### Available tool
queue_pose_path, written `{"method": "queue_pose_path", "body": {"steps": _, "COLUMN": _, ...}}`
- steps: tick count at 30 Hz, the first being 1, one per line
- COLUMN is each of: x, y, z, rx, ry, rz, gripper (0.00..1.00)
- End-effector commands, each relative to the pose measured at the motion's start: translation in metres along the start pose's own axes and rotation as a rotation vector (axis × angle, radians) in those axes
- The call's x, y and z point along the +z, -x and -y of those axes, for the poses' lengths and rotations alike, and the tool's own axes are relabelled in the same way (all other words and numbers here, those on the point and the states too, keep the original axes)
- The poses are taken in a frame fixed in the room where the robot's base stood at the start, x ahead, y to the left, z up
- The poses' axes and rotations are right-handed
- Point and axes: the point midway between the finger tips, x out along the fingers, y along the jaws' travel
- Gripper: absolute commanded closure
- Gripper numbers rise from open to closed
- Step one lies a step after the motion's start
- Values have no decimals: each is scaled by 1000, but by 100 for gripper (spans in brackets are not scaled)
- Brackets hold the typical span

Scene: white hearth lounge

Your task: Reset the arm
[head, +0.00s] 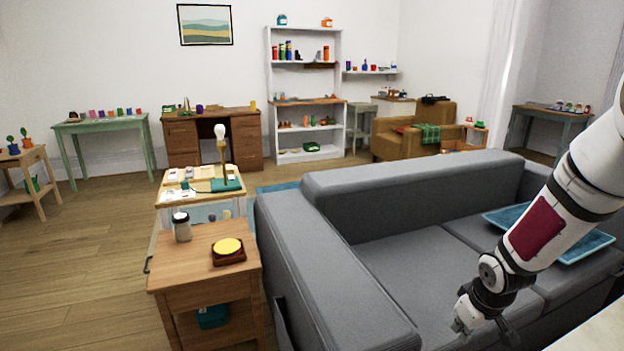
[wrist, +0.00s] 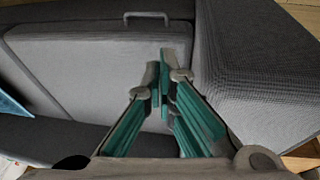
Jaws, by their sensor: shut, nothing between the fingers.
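My arm comes in from the right edge of the head view, and my gripper (head: 465,320) points down over the near part of the grey sofa (head: 345,245). In the wrist view my gripper (wrist: 163,65) shows its teal-lined fingers close together at the tips, with nothing between them. The sofa's grey seat cushion (wrist: 85,75) fills the view beyond the fingers, apart from anything held. The part of the sofa behind my arm is hidden in the head view.
A wooden side table (head: 185,262) with a jar (head: 181,227) and a yellow-topped item (head: 229,248) stands left of the sofa. Open wooden floor lies farther left.

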Motion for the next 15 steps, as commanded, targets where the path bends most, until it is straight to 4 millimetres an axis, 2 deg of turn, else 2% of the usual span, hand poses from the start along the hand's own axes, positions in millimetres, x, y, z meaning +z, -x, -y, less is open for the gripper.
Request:
{"method": "queue_pose_path", "body": {"steps": 1, "x": -1, "y": 23, "z": 1, "rx": 25, "ry": -2, "rz": 17, "gripper": 100}}
{"method": "queue_pose_path", "body": {"steps": 3, "x": 3, "y": 51, "z": 4, "rx": 51, "ry": -20, "rz": 49, "gripper": 100}}
{"method": "queue_pose_path", "body": {"steps": 8, "x": 15, "y": 113, "z": 18, "rx": 97, "ry": -68, "rz": 105, "gripper": 100}}
{"method": "queue_pose_path", "body": {"steps": 15, "x": 47, "y": 197, "z": 54, "rx": 125, "ry": -160, "rz": 161, "gripper": 100}}
